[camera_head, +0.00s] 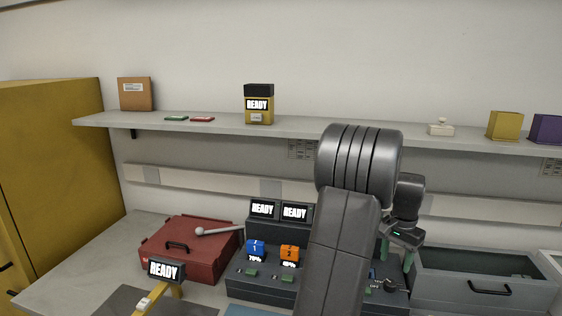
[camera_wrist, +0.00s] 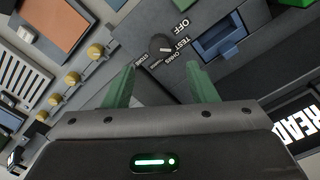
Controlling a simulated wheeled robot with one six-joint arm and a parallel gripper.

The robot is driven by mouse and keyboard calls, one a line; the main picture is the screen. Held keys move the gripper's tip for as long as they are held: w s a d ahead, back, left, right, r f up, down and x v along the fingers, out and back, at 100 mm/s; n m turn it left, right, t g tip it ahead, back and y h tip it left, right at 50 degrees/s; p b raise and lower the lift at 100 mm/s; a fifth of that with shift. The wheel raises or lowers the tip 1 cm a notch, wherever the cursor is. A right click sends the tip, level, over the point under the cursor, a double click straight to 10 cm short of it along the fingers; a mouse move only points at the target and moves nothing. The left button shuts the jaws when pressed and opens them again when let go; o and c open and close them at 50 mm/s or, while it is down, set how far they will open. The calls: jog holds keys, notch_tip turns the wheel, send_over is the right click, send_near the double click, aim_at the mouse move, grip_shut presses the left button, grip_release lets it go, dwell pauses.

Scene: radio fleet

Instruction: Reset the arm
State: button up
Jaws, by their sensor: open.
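My gripper (camera_head: 397,252) hangs at the right of my arm in the head view, over the right end of the dark charger console (camera_head: 245,289). In the wrist view its two green fingers (camera_wrist: 162,85) are apart with nothing between them. A rotary knob (camera_wrist: 160,44) with the labels OFF and TEST lies just beyond the fingertips, and the fingers do not close around it. The same knob shows in the head view (camera_head: 391,286). My arm hides the middle of the console.
A red toolbox (camera_head: 173,262) stands left on the bench. An open grey bin (camera_head: 485,302) stands right of the console. A shelf (camera_head: 225,125) above carries a yellow READY box (camera_head: 258,105) and several small items. A yellow cabinet (camera_head: 55,170) stands at far left.

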notch_tip(320, 180, up, 6)
jog(key=f, duration=0.1)
send_over(391, 283)
notch_tip(391, 283, down, 13)
jog(key=shift+w+f+p, duration=0.1)
jog(key=shift+p, duration=0.3)
jog(key=n, duration=0.2)
jog(key=shift+r+n, duration=0.2)
jog(key=shift+n, duration=0.1)
jog(key=n+p, duration=0.1)
jog(key=n, duration=0.5)
notch_tip(391, 283, up, 12)
jog(key=shift+f+b, duration=0.25)
jog(key=shift+b, duration=0.05)
jog(key=shift+a+n, duration=0.1)
jog(key=shift+n, duration=0.2)
